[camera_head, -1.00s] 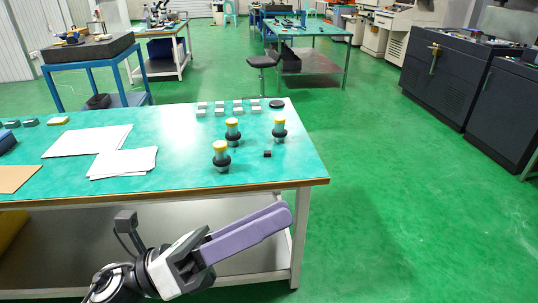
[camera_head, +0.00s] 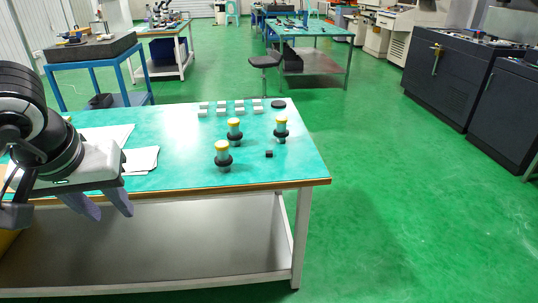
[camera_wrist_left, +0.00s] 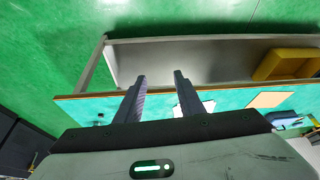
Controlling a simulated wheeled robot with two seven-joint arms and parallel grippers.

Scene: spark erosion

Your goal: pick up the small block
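The small block (camera_head: 269,154) is a dark cube on the green tabletop, near the table's right front part in the head view. My left gripper (camera_head: 116,216) is at the left of the head view, in front of the table edge, far to the left of the block. Its two purple fingers point down and stand apart with nothing between them. They also show apart in the left wrist view (camera_wrist_left: 160,76). My right gripper is not in view.
Three yellow-topped posts with black collars (camera_head: 222,155) stand left of and behind the block. Several small white blocks (camera_head: 221,112) and a black disc (camera_head: 278,104) lie farther back. White paper sheets (camera_head: 141,160) lie at left. A yellow bin (camera_wrist_left: 287,64) shows in the left wrist view.

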